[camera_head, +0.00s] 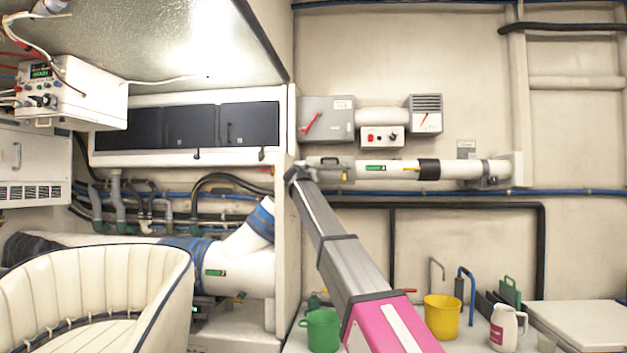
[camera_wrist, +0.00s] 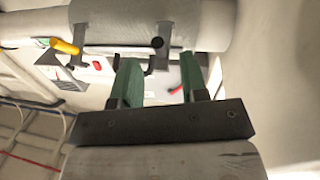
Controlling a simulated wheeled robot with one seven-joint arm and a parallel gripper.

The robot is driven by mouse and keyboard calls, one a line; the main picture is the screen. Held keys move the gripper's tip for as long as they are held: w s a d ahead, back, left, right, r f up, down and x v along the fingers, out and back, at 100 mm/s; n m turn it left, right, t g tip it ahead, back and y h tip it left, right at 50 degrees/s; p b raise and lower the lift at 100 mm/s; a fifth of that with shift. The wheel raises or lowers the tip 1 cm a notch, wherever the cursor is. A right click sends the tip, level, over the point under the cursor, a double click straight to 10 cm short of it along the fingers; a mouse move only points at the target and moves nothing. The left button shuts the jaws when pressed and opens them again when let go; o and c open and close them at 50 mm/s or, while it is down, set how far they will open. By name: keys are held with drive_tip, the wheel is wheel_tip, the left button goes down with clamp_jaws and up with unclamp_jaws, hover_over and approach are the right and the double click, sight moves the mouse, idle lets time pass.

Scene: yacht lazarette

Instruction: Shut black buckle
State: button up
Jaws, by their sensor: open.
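A white pipe runs along the wall in the head view. A black band (camera_head: 428,169) wraps it right of centre; I cannot tell whether it is a buckle. A grey clamp (camera_head: 326,163) with dark parts sits near the pipe's left end, beside the end of my arm. In the wrist view, a grey clamp (camera_wrist: 120,22) shows with a dark round end (camera_wrist: 157,43). My gripper (camera_wrist: 160,75) has green fingers, spread apart and empty, just short of the clamp and pipe. I cannot make out the fingers in the head view.
A yellow lever (camera_wrist: 65,46) is beside the clamp in the wrist view. A grey box with a red lever (camera_head: 326,120) and a control box (camera_head: 383,137) are above the pipe. A green mug (camera_head: 322,331), yellow cup (camera_head: 442,317) and white jug (camera_head: 507,328) stand below.

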drive_tip(key=w, duration=0.2)
drive_tip(key=w+d, duration=0.1)
drive_tip(key=w, duration=0.2)
drive_tip(key=shift+s, duration=0.1)
clamp_jaws()
